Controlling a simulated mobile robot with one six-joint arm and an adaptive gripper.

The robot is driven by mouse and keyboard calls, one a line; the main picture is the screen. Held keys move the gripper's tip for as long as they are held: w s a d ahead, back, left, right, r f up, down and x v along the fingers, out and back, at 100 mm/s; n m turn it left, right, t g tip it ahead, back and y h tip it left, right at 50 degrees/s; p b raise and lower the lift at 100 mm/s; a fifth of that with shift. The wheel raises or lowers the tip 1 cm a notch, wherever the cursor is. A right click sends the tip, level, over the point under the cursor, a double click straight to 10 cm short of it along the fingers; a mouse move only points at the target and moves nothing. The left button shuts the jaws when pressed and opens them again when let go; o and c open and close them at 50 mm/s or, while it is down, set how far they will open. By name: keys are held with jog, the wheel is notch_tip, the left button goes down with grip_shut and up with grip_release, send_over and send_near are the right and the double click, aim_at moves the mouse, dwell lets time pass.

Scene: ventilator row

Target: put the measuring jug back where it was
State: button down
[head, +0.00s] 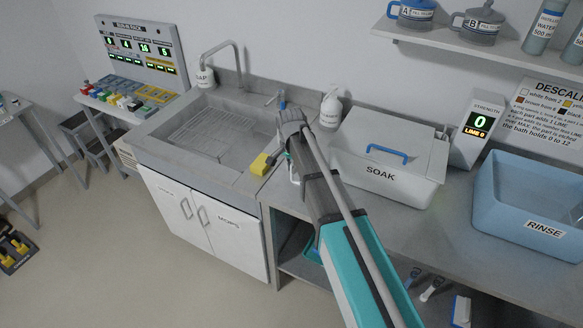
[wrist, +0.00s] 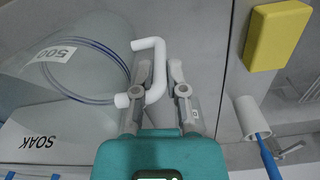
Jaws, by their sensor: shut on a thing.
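The measuring jug (wrist: 65,70) is clear, with thin blue rings, a label reading 500 and a white handle. It fills the left of the wrist view. My gripper (wrist: 156,78) is shut on the handle, with a finger on either side of it. In the head view my arm hides most of the jug and the gripper; a small white piece beside the arm may be the handle. I cannot tell whether the jug's base touches the counter.
The white SOAK box (head: 385,155) with a blue lid handle stands right of my arm, and the blue RINSE tub (head: 525,200) beyond it. A yellow block (head: 260,164) lies by the sink (head: 205,135) at left. Jugs A (head: 411,14) and B (head: 478,24) stand on the shelf.

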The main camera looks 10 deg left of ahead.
jog(key=shift+f, duration=0.2)
jog(key=c, duration=0.7)
grip_release()
jog(key=shift+r, duration=0.1)
jog(key=shift+r, duration=0.2)
notch_tip(320, 180, up, 12)
jog(key=p, duration=1.2)
jog(key=shift+a+f, duration=0.1)
jog(key=shift+a, duration=0.05)
